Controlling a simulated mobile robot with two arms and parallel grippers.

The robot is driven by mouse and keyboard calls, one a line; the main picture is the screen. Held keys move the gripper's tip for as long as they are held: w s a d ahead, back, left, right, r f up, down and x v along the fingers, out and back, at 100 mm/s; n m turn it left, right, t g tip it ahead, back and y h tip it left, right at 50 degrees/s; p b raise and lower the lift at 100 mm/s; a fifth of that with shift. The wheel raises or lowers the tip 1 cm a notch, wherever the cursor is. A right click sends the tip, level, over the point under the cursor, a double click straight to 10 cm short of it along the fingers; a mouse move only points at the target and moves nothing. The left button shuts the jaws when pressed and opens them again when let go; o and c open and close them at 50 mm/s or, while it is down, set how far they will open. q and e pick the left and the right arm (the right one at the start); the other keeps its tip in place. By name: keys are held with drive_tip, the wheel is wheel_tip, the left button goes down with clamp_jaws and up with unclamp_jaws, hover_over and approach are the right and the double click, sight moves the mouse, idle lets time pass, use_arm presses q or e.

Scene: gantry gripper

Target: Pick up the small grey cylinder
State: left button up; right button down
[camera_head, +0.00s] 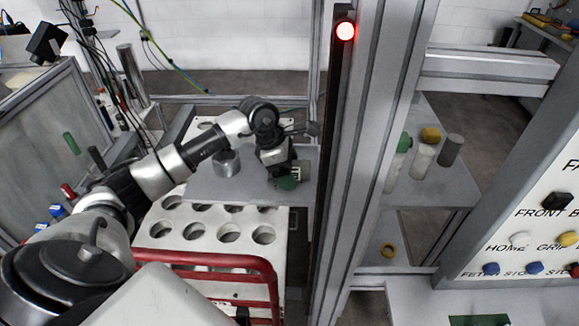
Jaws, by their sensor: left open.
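A short grey metal cylinder (226,163) stands on the grey platform (215,190), partly behind my left forearm. A darker grey cylinder (450,150) stands on the shelf right of the upright post; I cannot tell which of the two is meant. My left gripper (291,178) points down over the platform's right side, to the right of the short cylinder and apart from it. It is open. A green piece (288,184) shows at its fingertips; I cannot tell whether it touches them. My right gripper is not in view.
An aluminium post (372,150) with a red lamp (345,31) stands right of my gripper. A white rack with round holes (185,232) and a red rail (205,258) lie in front.

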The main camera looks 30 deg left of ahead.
use_arm(q)
drive_tip(key=shift+r, duration=0.1)
drive_tip(key=c, duration=1.3)
drive_tip(key=shift+w+a+r+b, duration=0.1)
drive_tip(key=shift+r+b, duration=0.2)
drive_tip(key=shift+r, duration=0.25)
wheel_tip(320, 180, up, 2)
drive_tip(key=shift+r+b, duration=0.15)
drive_tip(key=shift+b, duration=0.4)
drive_tip(key=w+d+r+b, duration=0.2)
drive_tip(key=d+r, duration=0.5)
drive_tip(key=d, duration=0.4)
drive_tip(key=shift+w+r+b, duration=0.25)
drive_tip(key=shift+w+b, duration=0.15)
drive_tip(key=shift+w, duration=0.1)
